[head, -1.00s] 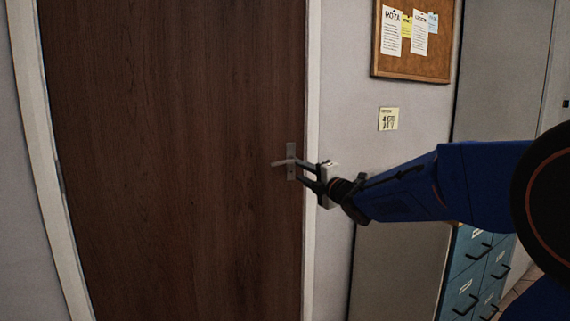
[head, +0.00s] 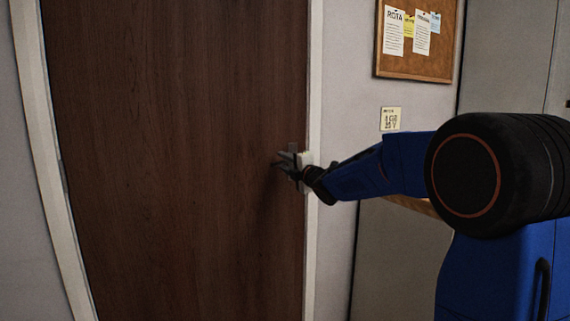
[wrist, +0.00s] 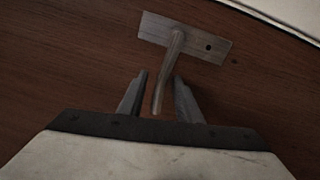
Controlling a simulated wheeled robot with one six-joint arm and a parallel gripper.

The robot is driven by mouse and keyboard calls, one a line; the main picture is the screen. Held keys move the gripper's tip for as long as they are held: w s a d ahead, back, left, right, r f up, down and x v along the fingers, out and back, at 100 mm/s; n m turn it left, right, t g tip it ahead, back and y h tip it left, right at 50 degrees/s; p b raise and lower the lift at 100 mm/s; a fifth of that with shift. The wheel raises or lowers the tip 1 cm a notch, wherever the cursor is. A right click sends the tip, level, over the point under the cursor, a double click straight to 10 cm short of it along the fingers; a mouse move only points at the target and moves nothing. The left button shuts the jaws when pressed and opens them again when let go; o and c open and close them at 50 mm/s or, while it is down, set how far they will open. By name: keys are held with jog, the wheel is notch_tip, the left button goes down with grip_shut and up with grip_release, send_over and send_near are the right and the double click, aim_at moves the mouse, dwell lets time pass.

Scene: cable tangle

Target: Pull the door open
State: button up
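The brown wooden door (head: 170,150) stands shut in its white frame in the head view. Its grey metal lever handle is at the door's right edge, mostly hidden behind my gripper in the head view. In the wrist view the handle's lever (wrist: 170,70) runs down from its backplate (wrist: 205,45), which has a keyhole. My gripper (head: 284,164) is at the handle. In the wrist view its two fingers (wrist: 160,95) are open, one on each side of the lever's free end, with gaps showing on both sides.
A tall grey cabinet (head: 510,50) stands at the right. The door's face to the left is clear.

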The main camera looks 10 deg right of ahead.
grip_shut()
jog(key=shift+f, duration=0.1)
jog(key=shift+w+d+f+n, duration=0.15)
jog(key=shift+f+n, duration=0.5)
jog(key=shift+n, duration=0.7)
jog(key=shift+d+f+n, duration=0.25)
jog(key=shift+f+n, duration=0.4)
jog(key=shift+n, duration=0.65)
jog(key=shift+w+d+f+n, duration=0.15)
jog(key=shift+f+n, duration=0.5)
jog(key=shift+n, duration=0.7)
jog(key=shift+s+d, duration=0.1)
